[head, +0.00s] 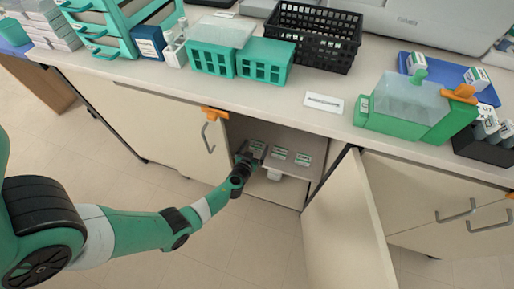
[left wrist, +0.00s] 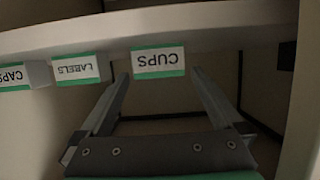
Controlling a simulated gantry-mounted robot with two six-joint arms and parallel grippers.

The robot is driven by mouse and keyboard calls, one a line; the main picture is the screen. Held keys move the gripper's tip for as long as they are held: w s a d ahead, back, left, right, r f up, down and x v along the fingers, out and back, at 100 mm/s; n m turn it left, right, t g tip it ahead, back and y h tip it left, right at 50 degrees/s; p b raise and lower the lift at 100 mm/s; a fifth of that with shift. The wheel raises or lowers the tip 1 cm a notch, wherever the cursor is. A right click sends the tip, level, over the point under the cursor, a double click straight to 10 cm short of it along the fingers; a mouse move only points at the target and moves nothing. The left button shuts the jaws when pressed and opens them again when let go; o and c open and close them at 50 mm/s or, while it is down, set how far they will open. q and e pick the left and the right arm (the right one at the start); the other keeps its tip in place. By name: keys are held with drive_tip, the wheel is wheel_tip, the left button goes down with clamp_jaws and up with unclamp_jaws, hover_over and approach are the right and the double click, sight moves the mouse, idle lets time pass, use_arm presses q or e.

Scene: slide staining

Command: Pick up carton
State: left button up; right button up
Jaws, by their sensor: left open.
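Three small white cartons with green-edged labels stand in a row on a shelf inside the open cabinet. In the left wrist view, where the lettering is upside down, they read CUPS, LABELS and CAPS. The CUPS carton (left wrist: 158,62) lies between the fingertips of my left gripper (left wrist: 157,78), which is open. The LABELS carton (left wrist: 76,68) and CAPS carton (left wrist: 15,76) are outside the fingers, to the left. In the head view my left gripper (head: 248,157) reaches into the cabinet at the leftmost carton (head: 257,145). Whether the fingers touch it is unclear. My right gripper is not in view.
The open cabinet door (head: 345,220) stands out to the right of the opening. The shelf (left wrist: 225,24) runs across the left wrist view. Above, the counter (head: 190,85) holds green racks (head: 264,61), a black basket (head: 313,37) and a blue tray (head: 489,94).

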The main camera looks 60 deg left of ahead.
sight(257, 145)
use_arm(q)
drive_tip(key=shift+b+x, duration=0.3)
drive_tip(key=shift+x, duration=0.7)
drive_tip(key=shift+w+a, duration=0.25)
drive_tip(key=shift+s+d+f, duration=0.1)
drive_tip(key=shift+c, duration=0.4)
drive_tip(key=c, duration=1.2)
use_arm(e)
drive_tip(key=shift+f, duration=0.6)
use_arm(q)
drive_tip(key=r+p, duration=0.4)
drive_tip(key=shift+d+r, duration=0.3)
drive_tip(key=shift+r, duration=0.1)
drive_tip(key=s+d+r+p, duration=0.1)
drive_tip(key=d+r+p, duration=0.1)
drive_tip(key=d, duration=0.2)
drive_tip(key=s+d+r+p, duration=0.1)
drive_tip(key=d+r+p, duration=0.1)
drive_tip(key=d+r, duration=0.1)
drive_tip(key=s+d+r+p, duration=0.1)
drive_tip(key=d+r+p, duration=0.1)
drive_tip(key=d, duration=0.4)
drive_tip(key=shift+s+r, duration=0.1)
drive_tip(key=shift+r, duration=0.5)
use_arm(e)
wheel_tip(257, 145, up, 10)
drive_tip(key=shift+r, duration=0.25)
